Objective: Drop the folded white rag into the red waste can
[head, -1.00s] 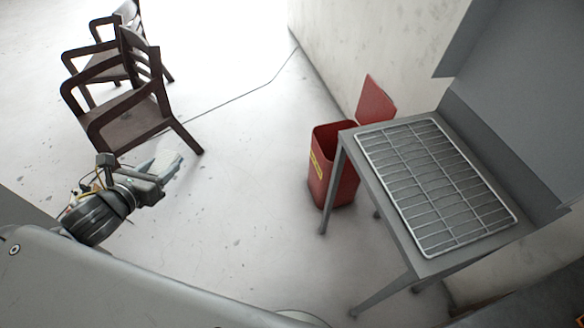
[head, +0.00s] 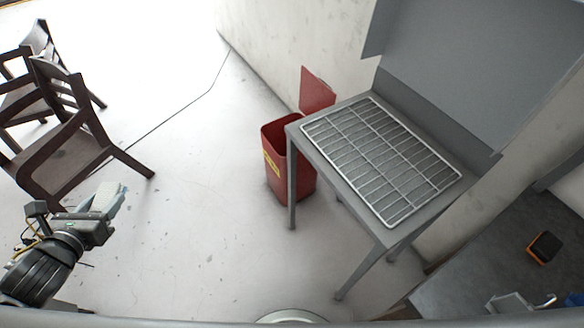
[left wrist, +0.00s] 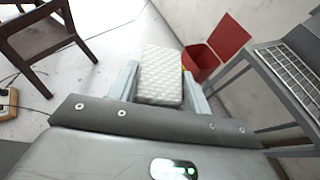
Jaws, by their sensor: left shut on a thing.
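The folded white rag (left wrist: 161,76), quilted in texture, is between the fingers of my left gripper in the left wrist view. My left gripper (head: 110,200) is shut on it, at the lower left of the head view, above the floor. The red waste can (head: 297,182) stands on the floor right of the gripper, well apart from it, with its red lid (head: 317,90) raised. The can also shows beyond the rag's right side in the left wrist view (left wrist: 203,60). The can's bottom inside is hidden. My right gripper is not in view.
A grey metal table (head: 372,222) with a wire rack (head: 380,160) stands right beside the can, partly in front of it. Dark wooden chairs (head: 65,150) stand at the left, near my gripper. The floor (head: 200,210) between gripper and can is clear.

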